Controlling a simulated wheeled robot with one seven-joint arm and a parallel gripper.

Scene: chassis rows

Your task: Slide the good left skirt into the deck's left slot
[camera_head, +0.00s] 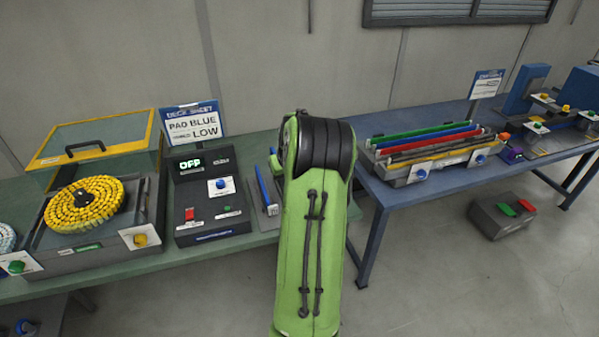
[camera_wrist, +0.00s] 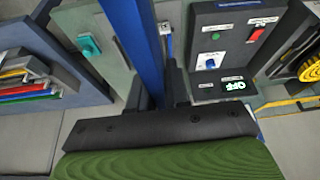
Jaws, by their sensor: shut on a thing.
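My gripper (camera_wrist: 170,92) is shut on a long blue strip (camera_wrist: 140,35), which I take to be the skirt. The strip runs from between the dark fingers to the top edge of the wrist view. In the head view my green arm hides the gripper. No slot shows clearly. Whether the strip touches anything is not clear.
A dark control box (camera_head: 210,200) reading OFF stands left of my arm, beside a yellow coiled belt (camera_head: 85,205). A rack (camera_head: 395,175) of coloured strips stands on the right blue table (camera_head: 385,190). A pedal box (camera_head: 490,220) is on the floor. A gap separates the tables.

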